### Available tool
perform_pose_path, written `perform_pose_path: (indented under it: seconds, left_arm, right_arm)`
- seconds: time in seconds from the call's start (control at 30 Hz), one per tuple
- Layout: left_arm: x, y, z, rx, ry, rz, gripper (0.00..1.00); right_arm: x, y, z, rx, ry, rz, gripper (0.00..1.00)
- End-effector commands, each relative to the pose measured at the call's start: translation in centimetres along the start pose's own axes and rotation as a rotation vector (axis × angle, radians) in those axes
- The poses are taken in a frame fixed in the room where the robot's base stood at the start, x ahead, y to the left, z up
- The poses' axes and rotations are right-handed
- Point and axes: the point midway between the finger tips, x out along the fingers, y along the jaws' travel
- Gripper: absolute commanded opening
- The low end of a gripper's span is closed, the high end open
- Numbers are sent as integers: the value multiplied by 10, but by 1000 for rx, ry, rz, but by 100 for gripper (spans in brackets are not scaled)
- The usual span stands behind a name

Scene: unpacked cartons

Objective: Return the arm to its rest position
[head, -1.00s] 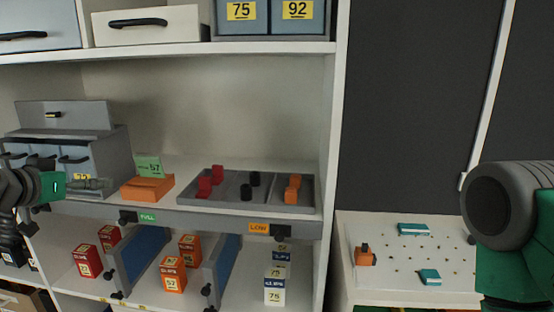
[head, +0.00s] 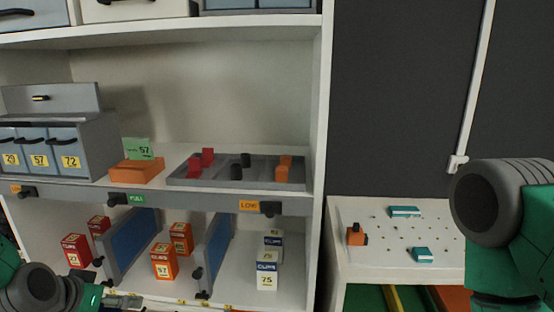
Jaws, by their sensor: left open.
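My left arm comes in at the bottom left corner in the head view. Its gripper (head: 122,301) shows only in part at the lower edge, in front of the lower shelf and below the red and orange boxes. It is open, and nothing shows between its fingers. My right arm shows at the right edge as a grey joint and green links, in front of the dark wall. Its gripper is out of the picture.
The shelf holds a grey drawer unit (head: 92,150), an orange card holder (head: 137,172) and a grey tray (head: 215,180). Clip boxes (head: 267,271) and blue dividers (head: 134,240) stand below. A white pegboard table (head: 385,263) stands to the right.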

Motion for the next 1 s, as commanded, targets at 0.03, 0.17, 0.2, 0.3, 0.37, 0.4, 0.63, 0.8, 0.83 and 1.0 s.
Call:
perform_pose_path:
  seconds: [0.03, 0.17, 0.2, 0.3, 0.37, 0.4, 0.63, 0.8, 0.83, 1.0]
  left_arm:
    - [19, 11, 46, 7, -76, 1, 92]
    - [39, 34, 142, -1, -237, -2, 92]
    - [42, 41, 172, -2, -288, -4, 92]
    - [44, 57, 245, -7, -410, -11, 92]
    - [42, 65, 284, -8, -477, -16, 92]
    - [39, 70, 307, -10, -517, -19, 92]
    - [20, 84, 383, -18, -656, -35, 92]
    - [16, 86, 391, -22, -672, -38, 92]
    - [16, 86, 390, -22, -672, -38, 92]
    - [17, 86, 390, -22, -671, -38, 92]
  right_arm:
    - [15, 0, 1, 0, 0, 0, 40]
    - [34, 0, 2, 0, 0, 0, 40]
    - [39, 0, 2, 0, 0, 0, 40]
    - [54, -1, 3, 0, 0, 0, 40]
    - [61, -1, 3, 0, 0, 0, 40]
    - [65, -1, 4, 0, 0, 0, 40]
    - [79, -1, 4, 0, 0, 0, 40]
    - [78, -1, 4, 0, 0, 0, 40]
    - [78, -1, 4, 0, 0, 0, 40]
    - [78, -1, 4, 0, 0, 0, 40]
